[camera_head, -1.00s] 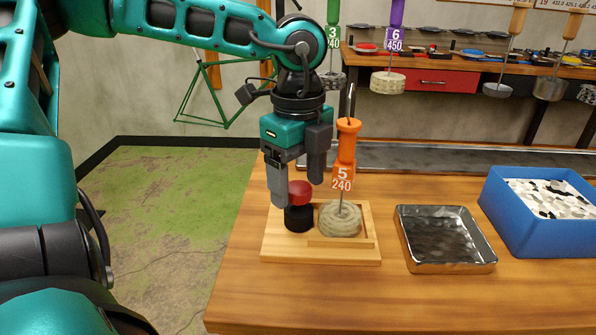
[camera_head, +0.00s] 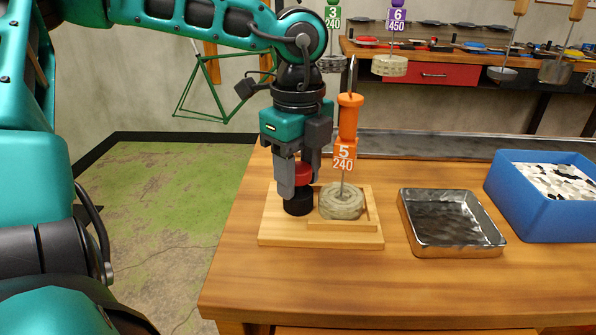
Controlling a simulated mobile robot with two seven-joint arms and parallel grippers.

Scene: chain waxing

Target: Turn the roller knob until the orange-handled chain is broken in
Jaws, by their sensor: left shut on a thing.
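The red roller knob (camera_head: 303,174) sits on a black base (camera_head: 298,203) on a wooden board (camera_head: 320,237). My left gripper (camera_head: 298,178) points straight down with its fingers on either side of the knob, shut on it. The coiled chain (camera_head: 341,201) lies just right of the knob in the board's recess. Its orange handle (camera_head: 349,115), with a tag reading 5 and 240, stands above it on a thin rod. The gripper's fingers hide part of the knob. My right gripper is not in view.
A metal tray (camera_head: 450,244) stands right of the board, and a blue bin (camera_head: 540,215) with black and white pieces is farther right. Other chains hang on handles at the back, among them a purple one (camera_head: 397,16). The front of the table (camera_head: 400,290) is clear.

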